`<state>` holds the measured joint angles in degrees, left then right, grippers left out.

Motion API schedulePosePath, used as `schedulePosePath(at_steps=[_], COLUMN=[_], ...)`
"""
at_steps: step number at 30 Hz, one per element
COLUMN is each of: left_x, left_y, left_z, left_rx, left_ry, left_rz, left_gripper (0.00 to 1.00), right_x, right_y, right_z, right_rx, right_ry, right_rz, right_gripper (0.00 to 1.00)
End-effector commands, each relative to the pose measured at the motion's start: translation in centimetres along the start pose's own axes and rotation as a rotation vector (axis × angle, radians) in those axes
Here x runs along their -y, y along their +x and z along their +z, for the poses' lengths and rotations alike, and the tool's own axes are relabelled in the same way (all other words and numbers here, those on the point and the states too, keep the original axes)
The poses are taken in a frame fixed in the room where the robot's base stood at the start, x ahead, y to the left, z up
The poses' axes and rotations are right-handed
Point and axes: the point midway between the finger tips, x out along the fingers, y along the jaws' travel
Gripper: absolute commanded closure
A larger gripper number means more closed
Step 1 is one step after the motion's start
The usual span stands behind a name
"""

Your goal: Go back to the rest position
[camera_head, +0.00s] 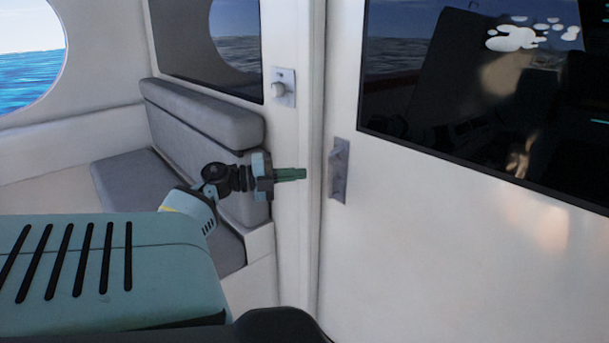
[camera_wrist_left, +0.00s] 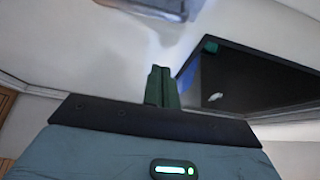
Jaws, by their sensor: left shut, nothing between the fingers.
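My left gripper (camera_head: 303,174) comes in from the left in the head view, on a teal and black arm. Its green fingers are shut with nothing between them and point right, towards the door handle plate (camera_head: 339,170). A small gap shows between the fingertips and the plate in the picture. In the left wrist view the shut green fingers (camera_wrist_left: 162,80) stand upright in the middle, empty. A blurred grey metal piece shows above them at the top edge. My right gripper is in neither view.
A white door (camera_head: 420,240) with a dark window (camera_head: 480,80) fills the right side. A knob lock (camera_head: 283,88) sits on the frame left of it. A grey cushioned bench (camera_head: 205,115) stands behind my left arm, with a round window at the far left.

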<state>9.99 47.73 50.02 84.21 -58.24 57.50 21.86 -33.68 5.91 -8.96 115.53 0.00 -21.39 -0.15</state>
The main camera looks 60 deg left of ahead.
Motion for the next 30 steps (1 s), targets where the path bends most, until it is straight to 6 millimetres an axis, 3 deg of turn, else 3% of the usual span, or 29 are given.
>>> schedulePosePath(at_steps=[12,16,20,25,30], left_x=[-0.1,-1.7,-6.5,-14.8,-22.1], left_y=[0.0,0.5,1.6,1.5,-0.4], left_z=[0.0,-1.1,-4.5,-11.6,-19.6], left_rx=[0.000,0.004,0.039,0.164,0.324], left_ry=[-0.001,-0.047,-0.195,-0.497,-0.793], left_rz=[0.000,-0.010,-0.039,-0.046,0.022], left_gripper=[1.00,1.00,1.00,1.00,1.00], right_x=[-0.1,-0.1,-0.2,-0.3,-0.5], right_y=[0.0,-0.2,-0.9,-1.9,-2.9], right_z=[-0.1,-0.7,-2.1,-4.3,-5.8], right_rx=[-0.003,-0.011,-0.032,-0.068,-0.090], right_ry=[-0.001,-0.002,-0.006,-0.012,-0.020], right_rz=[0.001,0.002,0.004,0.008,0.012], right_gripper=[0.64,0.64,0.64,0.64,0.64])
